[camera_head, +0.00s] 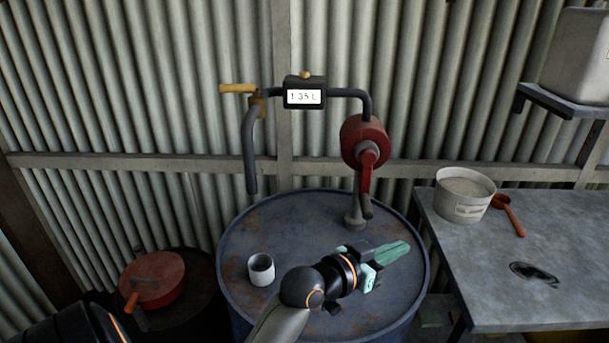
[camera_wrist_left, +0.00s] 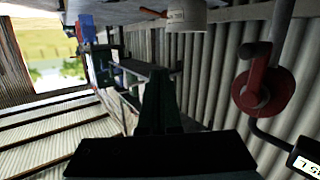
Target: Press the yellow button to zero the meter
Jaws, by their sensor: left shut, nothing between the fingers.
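The yellow button (camera_head: 305,75) sits on top of the dark meter (camera_head: 290,84). The meter's lit display (camera_head: 303,97) appears to read 1.35 L. In the left wrist view only a corner of the meter (camera_wrist_left: 302,162) shows at the lower right, and the button is out of that picture. My left gripper (camera_head: 403,248) is shut and empty. In the head view it appears over the right part of the blue drum, below and right of the meter, pointing right and well apart from the button. My right gripper is not in view.
The meter's pipe joins a red pump (camera_head: 365,142) on the blue drum (camera_head: 243,234). A hose with a yellow-handled valve (camera_head: 239,89) hangs left. A cup (camera_head: 262,270) stands on the drum. A bench (camera_head: 555,230) at right holds a white tub (camera_head: 464,203) and red scoop (camera_head: 510,215).

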